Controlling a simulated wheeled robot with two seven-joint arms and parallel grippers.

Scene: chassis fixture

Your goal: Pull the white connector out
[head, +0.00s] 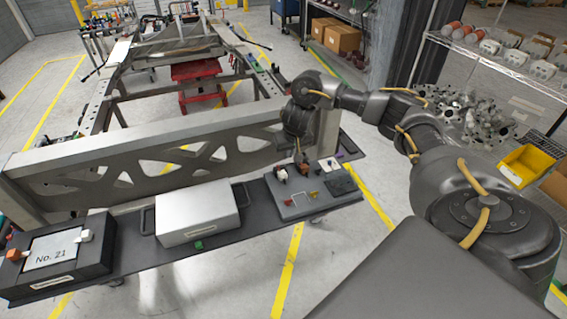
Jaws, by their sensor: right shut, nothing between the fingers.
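A grey board (300,208) with several small parts stands at the right end of the dark shelf. Another white connector-like piece (83,235) sits on the right side of the black box marked "No. 21" at the far left. I cannot tell which white piece is the connector. My right gripper (302,161) points down just above the back of the board, shut and empty; its fingertips are small and partly unclear. My left gripper is out of view.
A silver case (196,214) stands on the dark shelf (136,252) between the black box (98,256) and the board. A long metal chassis beam (150,155) runs close behind the shelf. A wire rack (480,62) and yellow bin (532,166) stand at the right.

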